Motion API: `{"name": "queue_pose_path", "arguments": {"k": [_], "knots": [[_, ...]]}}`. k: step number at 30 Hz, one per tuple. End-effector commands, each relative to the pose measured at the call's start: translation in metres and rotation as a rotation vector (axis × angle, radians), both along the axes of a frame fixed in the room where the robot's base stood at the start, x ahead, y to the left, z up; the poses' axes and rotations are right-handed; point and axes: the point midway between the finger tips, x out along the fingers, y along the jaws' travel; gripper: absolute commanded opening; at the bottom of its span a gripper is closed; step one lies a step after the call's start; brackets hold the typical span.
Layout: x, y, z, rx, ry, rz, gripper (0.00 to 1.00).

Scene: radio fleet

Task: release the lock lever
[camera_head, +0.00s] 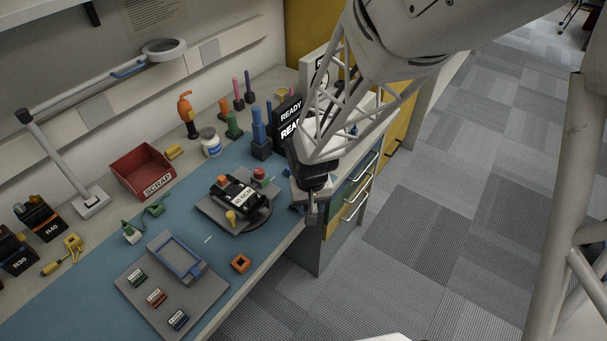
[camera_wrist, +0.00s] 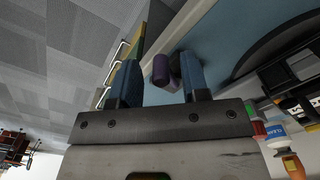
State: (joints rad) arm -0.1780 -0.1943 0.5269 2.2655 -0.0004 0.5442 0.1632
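A black radio (camera_head: 241,194) lies on a grey fixture plate with a dark round base, on the blue mat. A yellow knob (camera_head: 231,217) and a red-and-green knob (camera_head: 261,176) stand beside it. My gripper (camera_head: 312,214) is right of the fixture, at the bench's front edge. In the wrist view its two blue-grey fingers (camera_wrist: 160,62) are apart. A purple cylindrical knob (camera_wrist: 161,71) shows between them, with a small grey-purple part beside it; contact is unclear. I cannot tell whether this knob is the lock lever. In the head view it is not clearly seen.
A black READY sign (camera_head: 289,118) and a blue post (camera_head: 259,128) stand behind my gripper. A red scrap bin (camera_head: 143,171) is at the back. Drawers (camera_head: 347,205) are below the edge.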

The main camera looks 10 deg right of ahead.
Motion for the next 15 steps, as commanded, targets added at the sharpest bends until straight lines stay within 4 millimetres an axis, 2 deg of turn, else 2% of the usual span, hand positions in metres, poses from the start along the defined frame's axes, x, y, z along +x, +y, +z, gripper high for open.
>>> {"name": "queue_pose_path", "arguments": {"k": [8, 15], "knots": [[0.0, 0.0, 0.004, 0.0, -0.002, 0.0, 0.42], [0.001, 0.0, 0.023, 0.001, -0.003, 0.0, 0.42]]}}
